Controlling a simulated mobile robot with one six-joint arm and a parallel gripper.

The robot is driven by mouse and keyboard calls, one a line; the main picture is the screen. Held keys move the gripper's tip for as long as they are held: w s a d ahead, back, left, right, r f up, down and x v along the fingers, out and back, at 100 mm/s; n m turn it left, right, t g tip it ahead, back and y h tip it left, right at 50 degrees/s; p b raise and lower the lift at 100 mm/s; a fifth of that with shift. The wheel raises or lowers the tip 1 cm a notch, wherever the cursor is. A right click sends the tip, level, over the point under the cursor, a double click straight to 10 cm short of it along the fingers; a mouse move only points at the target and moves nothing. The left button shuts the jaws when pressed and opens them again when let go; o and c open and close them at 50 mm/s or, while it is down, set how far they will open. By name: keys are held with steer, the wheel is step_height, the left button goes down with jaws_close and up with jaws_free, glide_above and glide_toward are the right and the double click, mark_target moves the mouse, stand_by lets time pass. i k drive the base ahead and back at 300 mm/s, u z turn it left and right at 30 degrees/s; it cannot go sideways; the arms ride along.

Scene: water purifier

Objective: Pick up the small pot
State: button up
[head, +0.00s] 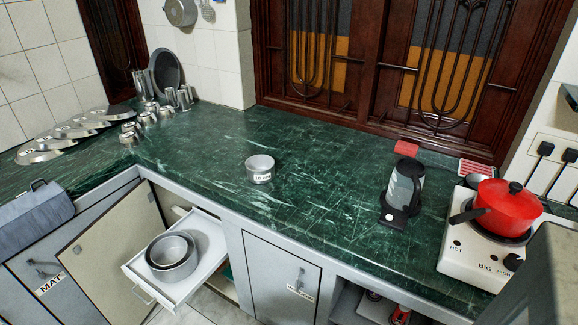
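A small round metal pot (260,169) with a white label on its side stands upright on the green marble counter, near the middle of the head view. Its open top faces up, and the counter around it is clear. Larger metal pots (172,256) sit nested in a pulled-out white drawer below the counter at the lower left. A red lidded pot (503,208) with a dark handle stands on the white stove at the right. I cannot make out my gripper in this view.
A kettle (404,188) stands on a dark base on the right of the counter (320,215). Metal plates (48,150) and several cups line the far left. The white drawer (205,232) and an open cabinet door (112,245) stick out in front.

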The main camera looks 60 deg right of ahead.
mark_target(260, 169)
steer(key=k, duration=0.2)
steer(key=z, duration=1.75)
steer(key=k, duration=0.85)
steer(key=u, duration=0.2)
steer(key=i, duration=0.85)
steer(key=u, duration=0.05)
